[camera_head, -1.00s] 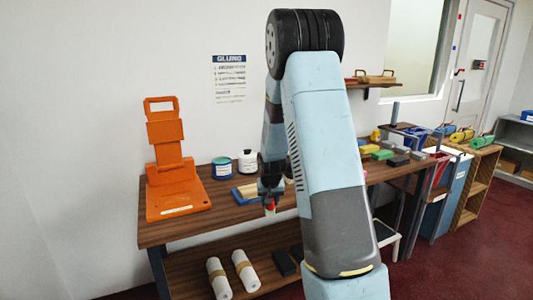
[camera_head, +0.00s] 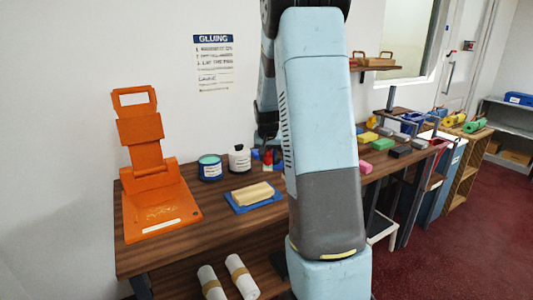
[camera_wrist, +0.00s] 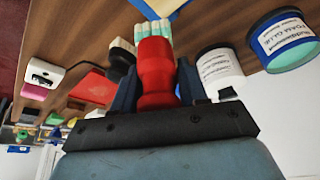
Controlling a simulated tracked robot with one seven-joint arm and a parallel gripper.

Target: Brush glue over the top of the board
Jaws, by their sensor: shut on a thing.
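A cream block (camera_head: 252,193) lies on a flat blue piece (camera_head: 277,198) on the wooden counter; I cannot tell which of these the task calls the board. A blue edge (camera_wrist: 190,6) shows at the top of the wrist view. My gripper (camera_wrist: 157,88) is shut on the red handle (camera_wrist: 155,70) of a brush with pale teal-tipped bristles (camera_wrist: 152,28). The head view does not clearly show the gripper, as my arm blocks that area. The blue foam glue tub (camera_head: 210,168) is open; it also shows in the wrist view (camera_wrist: 285,40).
A white bottle with a black cap (camera_head: 240,159) stands beside the tub. An orange folding stand (camera_head: 150,165) fills the counter's left end. Coloured blocks (camera_head: 382,143) lie to the right. A shelf below holds white rolls (camera_head: 240,275). Bare counter (camera_head: 222,228) lies in front of the block.

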